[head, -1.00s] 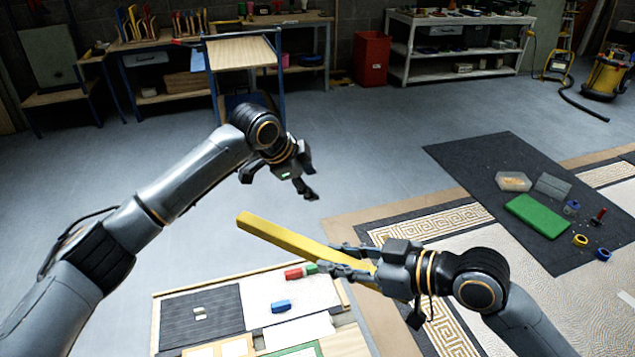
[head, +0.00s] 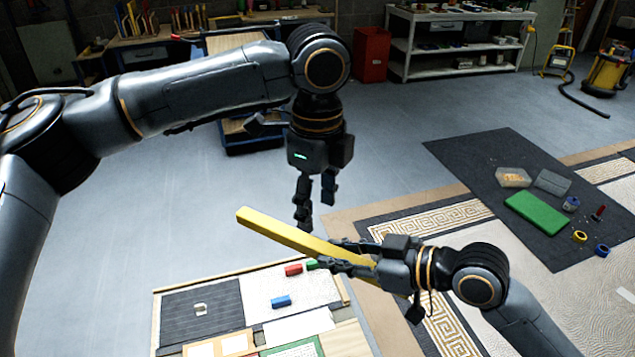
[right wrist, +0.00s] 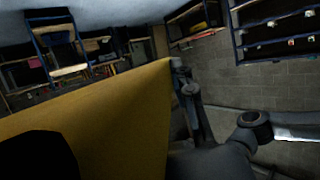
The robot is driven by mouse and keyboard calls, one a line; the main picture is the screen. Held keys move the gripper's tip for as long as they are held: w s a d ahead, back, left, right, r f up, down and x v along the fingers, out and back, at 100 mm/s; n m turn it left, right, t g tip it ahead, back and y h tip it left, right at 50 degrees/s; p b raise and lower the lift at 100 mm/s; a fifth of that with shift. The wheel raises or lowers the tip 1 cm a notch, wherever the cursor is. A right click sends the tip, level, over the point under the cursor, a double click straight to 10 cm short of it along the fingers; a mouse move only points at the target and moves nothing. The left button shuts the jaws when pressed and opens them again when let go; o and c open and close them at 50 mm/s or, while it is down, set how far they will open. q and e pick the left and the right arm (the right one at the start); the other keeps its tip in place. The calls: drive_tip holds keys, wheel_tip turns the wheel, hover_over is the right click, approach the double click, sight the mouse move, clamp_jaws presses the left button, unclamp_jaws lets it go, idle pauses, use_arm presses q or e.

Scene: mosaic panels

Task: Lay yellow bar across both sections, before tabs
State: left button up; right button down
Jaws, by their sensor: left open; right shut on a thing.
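The yellow bar (head: 285,234) is held in the air by my right gripper (head: 350,256), which is shut on it near the bar's right end. The bar points up and left, above the board with the panels. It also fills much of the right wrist view (right wrist: 110,120). My left gripper (head: 316,205) is open and empty, pointing down just above the middle of the bar; I cannot tell whether it touches. Below are a dark grey ribbed section (head: 185,325) and a pale section (head: 262,290) side by side on the board. The tabs cannot be made out for certain.
A red block (head: 293,270), a green block (head: 312,264) and a blue block (head: 281,301) lie on the pale section. A small whitish piece (head: 200,308) lies on the dark one. A dark mat (head: 480,165) with a green slab (head: 537,212) is at right.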

sight(317, 241)
use_arm(q)
wheel_tip(317, 241, down, 8)
drive_tip(key=shift+r, duration=0.2)
clamp_jaws()
use_arm(e)
drive_tip(key=c, duration=1)
unclamp_jaws()
